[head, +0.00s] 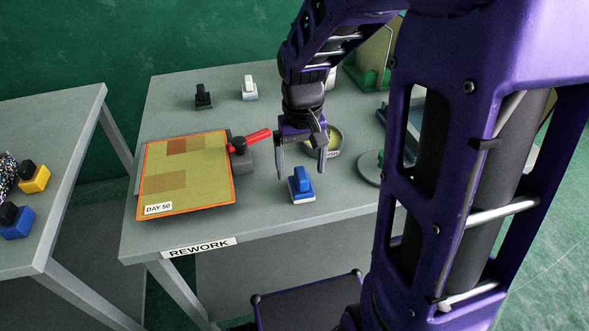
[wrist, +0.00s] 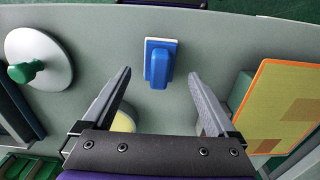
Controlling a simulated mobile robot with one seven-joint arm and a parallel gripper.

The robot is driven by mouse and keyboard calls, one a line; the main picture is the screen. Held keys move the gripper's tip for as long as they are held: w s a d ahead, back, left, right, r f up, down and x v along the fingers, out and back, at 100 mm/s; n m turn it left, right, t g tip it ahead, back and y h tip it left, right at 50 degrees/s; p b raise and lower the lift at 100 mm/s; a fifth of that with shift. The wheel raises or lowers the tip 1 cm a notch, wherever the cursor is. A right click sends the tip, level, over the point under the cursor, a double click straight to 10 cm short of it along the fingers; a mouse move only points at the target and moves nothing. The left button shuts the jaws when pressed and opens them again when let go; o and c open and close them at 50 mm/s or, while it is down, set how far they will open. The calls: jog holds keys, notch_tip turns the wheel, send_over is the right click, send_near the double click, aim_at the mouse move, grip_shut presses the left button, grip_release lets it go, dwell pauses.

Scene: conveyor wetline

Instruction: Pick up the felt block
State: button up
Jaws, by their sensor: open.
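A blue block with a raised blue grip and a pale base, which looks like the felt block (head: 301,188), stands upright on the grey rework table near its front edge. It also shows in the wrist view (wrist: 159,66), near the top middle, ahead of the gap between the fingers. My gripper (head: 300,172) is open and empty, pointing down just above and behind the block. In the wrist view my gripper (wrist: 160,76) has one finger to each side of the block's line, with no visible contact.
An orange-edged board (head: 185,174) with a red-handled clamp (head: 246,143) lies to the left. A round grey disc with a green knob (wrist: 38,60) and a yellow-filled round tin (head: 333,139) stand nearby. Black (head: 203,97) and white (head: 249,88) blocks stand farther back.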

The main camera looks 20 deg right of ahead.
aim_at(301, 173)
notch_tip(301, 173, down, 4)
jog(key=shift+s+r+b, duration=0.1)
jog(key=shift+r+b, duration=0.05)
jog(key=shift+b, duration=0.15)
grip_shut()
dwell(0.3)
notch_tip(301, 173, up, 10)
jog(key=shift+r+p, duration=0.1)
jog(key=shift+p, duration=1.05)
jog(key=c, duration=0.7)
grip_release()
jog(key=c, duration=0.6)
